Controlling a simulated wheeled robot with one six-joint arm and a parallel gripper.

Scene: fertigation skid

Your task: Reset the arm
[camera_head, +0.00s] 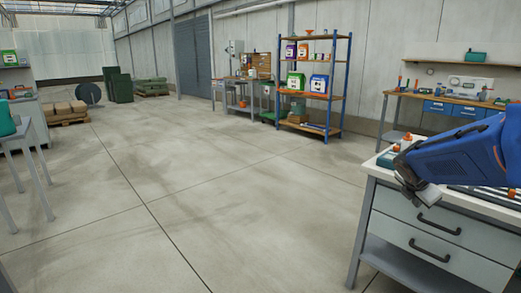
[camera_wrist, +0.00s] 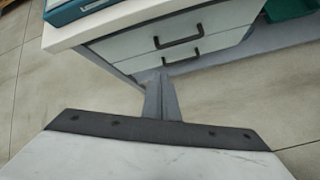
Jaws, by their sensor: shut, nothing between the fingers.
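My blue arm reaches in from the right edge of the head view, over the corner of a white-topped workbench. My gripper (camera_head: 416,190) hangs at its end, beside the front left corner of the bench top. In the wrist view my gripper (camera_wrist: 163,85) points toward the bench front, and its two fingers lie together. It is shut and holds nothing. The workbench (camera_head: 438,230) has two pale drawers with dark handles. The same drawers (camera_wrist: 175,45) show in the wrist view beyond the fingers.
Blue-framed shelving (camera_head: 339,85) with boxes stands at the back. A wall bench (camera_head: 440,98) with blue drawers stands behind the workbench. A grey table (camera_head: 22,135) with a teal container is at the left edge. The concrete floor (camera_head: 200,190) between is clear.

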